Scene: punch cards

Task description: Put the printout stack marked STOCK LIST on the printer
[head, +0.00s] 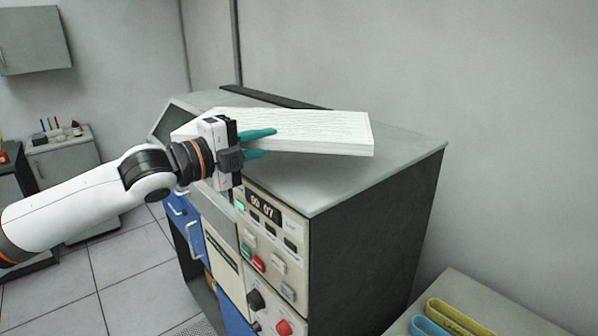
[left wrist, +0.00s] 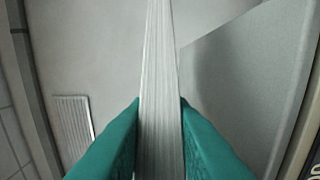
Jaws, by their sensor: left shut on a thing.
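A thick white printout stack (head: 320,128) with rows of print on its top page is in the head view. My left gripper (head: 262,142) is shut on its near left edge, with one teal finger above and one below. The wrist view shows the stack (left wrist: 160,90) edge-on between the two teal fingers. The stack is over the grey top of the printer (head: 400,145); I cannot tell whether it touches that top. A STOCK LIST mark cannot be read in either view. My right gripper is out of view.
The printer's front has a control panel (head: 270,240) with buttons and knobs. At the lower right a grey surface holds a yellow looped band (head: 455,318) and a blue one (head: 428,327). A grey cabinet (head: 65,160) stands at the back left. Bare printer top lies right of the stack.

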